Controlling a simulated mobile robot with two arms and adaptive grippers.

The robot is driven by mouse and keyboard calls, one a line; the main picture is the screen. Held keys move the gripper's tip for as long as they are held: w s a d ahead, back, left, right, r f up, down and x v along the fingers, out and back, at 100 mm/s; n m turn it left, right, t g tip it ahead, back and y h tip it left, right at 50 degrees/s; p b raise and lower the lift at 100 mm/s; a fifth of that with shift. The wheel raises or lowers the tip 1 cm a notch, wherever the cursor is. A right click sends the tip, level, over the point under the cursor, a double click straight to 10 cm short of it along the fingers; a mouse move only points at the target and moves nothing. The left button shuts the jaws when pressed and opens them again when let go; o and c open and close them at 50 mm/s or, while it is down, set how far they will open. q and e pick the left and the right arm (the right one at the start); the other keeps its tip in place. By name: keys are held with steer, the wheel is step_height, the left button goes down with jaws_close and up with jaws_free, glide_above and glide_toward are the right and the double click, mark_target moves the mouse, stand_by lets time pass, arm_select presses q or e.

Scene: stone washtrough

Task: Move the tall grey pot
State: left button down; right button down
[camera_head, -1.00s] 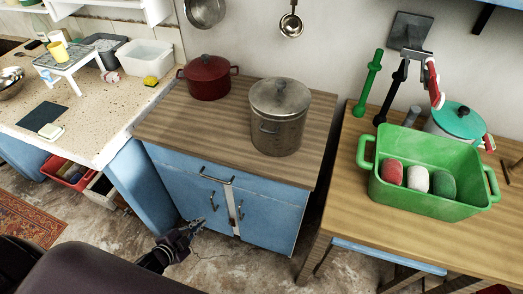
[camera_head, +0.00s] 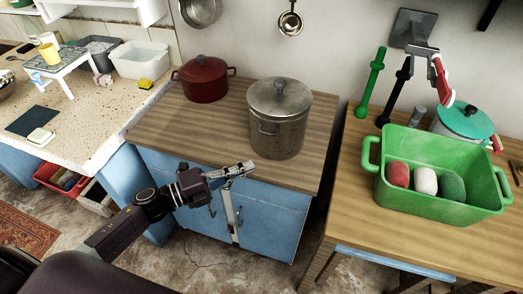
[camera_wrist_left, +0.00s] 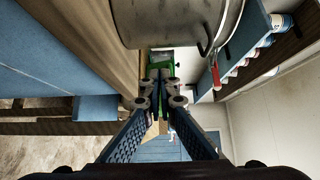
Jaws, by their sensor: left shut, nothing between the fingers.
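The tall grey pot (camera_head: 278,132), with its lid on and small side handles, stands upright on the wooden top of the blue cabinet. In the left wrist view its metal side (camera_wrist_left: 180,22) fills the top middle. My left gripper (camera_head: 250,166) is shut and empty. In the head view it appears in front of the cabinet, near the counter's front edge and below and left of the pot, not holding it. In the left wrist view its closed fingertips (camera_wrist_left: 160,82) show just below the pot. My right gripper is not in view.
A red lidded pot (camera_head: 204,80) stands left of the grey pot on the wooden counter (camera_head: 185,128). A green tub (camera_head: 425,208) with several coloured lumps sits on the table to the right. Bare counter lies in front of the red pot.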

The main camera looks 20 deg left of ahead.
mark_target(279, 147)
arm_select(q)
steer(key=w+d, duration=0.2)
steer(key=w, duration=0.1)
steer(key=w+d+p, duration=0.1)
steer(key=w, duration=0.1)
steer(key=shift+r, duration=0.1)
steer(key=shift+w, duration=0.8)
